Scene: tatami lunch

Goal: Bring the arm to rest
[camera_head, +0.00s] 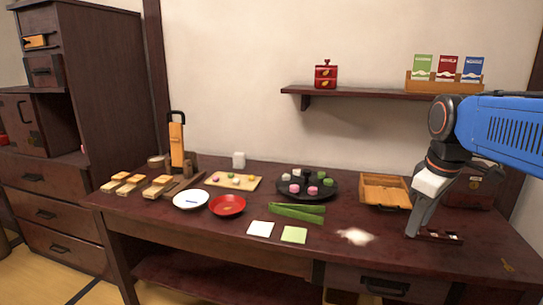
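My gripper (413,231) is at the right of the camera_head view, at the end of my blue and black arm. It points down over the right part of the dark table (330,262), with its tip at or just above the tabletop. I see it from the side, so the gap between its fingers is hidden. No held object shows at the tip.
Beside the tip lies a small dark red item (442,237). A wooden tray (380,191) stands behind, left of a dark box (472,190). A black round plate (330,192) of sweets, bowls and green leaves (297,211) fill the table's middle. A wall shelf (375,94) hangs above.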

